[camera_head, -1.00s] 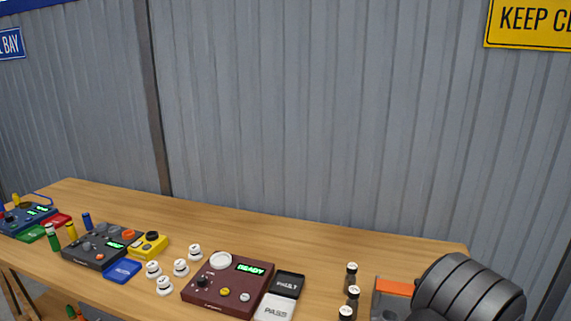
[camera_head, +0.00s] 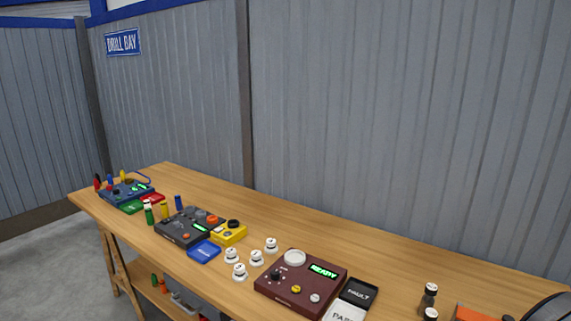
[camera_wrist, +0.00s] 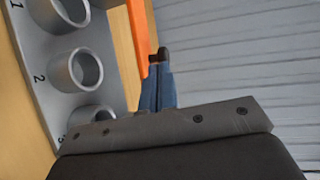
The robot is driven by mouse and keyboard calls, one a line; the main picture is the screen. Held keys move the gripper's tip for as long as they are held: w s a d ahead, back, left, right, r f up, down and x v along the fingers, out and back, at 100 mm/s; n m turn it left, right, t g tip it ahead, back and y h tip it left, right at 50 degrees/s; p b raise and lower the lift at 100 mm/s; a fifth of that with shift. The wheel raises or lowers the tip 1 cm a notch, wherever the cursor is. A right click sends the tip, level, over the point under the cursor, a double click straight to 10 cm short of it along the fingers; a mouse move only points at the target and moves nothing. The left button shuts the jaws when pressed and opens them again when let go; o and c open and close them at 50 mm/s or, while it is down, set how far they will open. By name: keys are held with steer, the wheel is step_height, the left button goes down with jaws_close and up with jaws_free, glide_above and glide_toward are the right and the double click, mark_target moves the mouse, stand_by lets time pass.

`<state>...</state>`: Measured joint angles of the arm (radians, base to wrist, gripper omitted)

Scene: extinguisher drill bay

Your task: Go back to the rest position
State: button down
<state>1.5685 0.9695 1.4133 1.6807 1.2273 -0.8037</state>
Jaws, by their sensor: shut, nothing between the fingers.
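My gripper (camera_wrist: 158,88) shows in the wrist view with its narrow blue-grey fingers together and nothing between them. It points past the edge of a grey rack (camera_wrist: 45,100) with round metal cups, numbered 1, 2 and 3. The cups that show look empty. An orange strip (camera_wrist: 139,38) runs beside the rack, left of the fingertips. A small dark brown piece (camera_wrist: 160,55) sits just beyond the fingertips; I cannot tell what it is. My gripper is not seen in the head view.
The wooden bench (camera_head: 330,240) carries a maroon READY unit (camera_head: 300,288), several white-capped pieces (camera_head: 257,258), a dark grey unit (camera_head: 182,228), a yellow box (camera_head: 229,233) and a blue unit (camera_head: 126,192). Small bottles (camera_head: 429,297) stand at right. The bench's back strip is clear.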

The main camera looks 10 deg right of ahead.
steer(key=d+v, duration=0.1)
steer(key=v, duration=0.9)
steer(key=x, duration=0.6)
steer(key=a+x, duration=0.1)
steer(key=x, duration=0.3)
steer(key=shift+w+f, duration=0.1)
steer(key=shift+w, duration=0.05)
steer(key=v, duration=1.4)
steer(key=w+a+r+n+g+y, duration=0.2)
steer(key=w+a+n+g+y, duration=0.2)
steer(key=w+a+n, duration=0.35)
steer(key=w+a+r+n+g+y, duration=0.3)
steer(key=w+a+n+y, duration=0.1)
steer(key=w+n, duration=0.5)
steer(key=w+a+r+n+g+h, duration=0.3)
steer(key=w+r+n, duration=0.1)
steer(key=r+n, duration=0.2)
steer(key=w+a+r+n+g+h, duration=0.3)
steer(key=w+a+r+n+g, duration=0.1)
steer(key=r+n, duration=0.2)
steer(key=shift+a+r, duration=0.25)
steer(key=shift+r, duration=0.05)
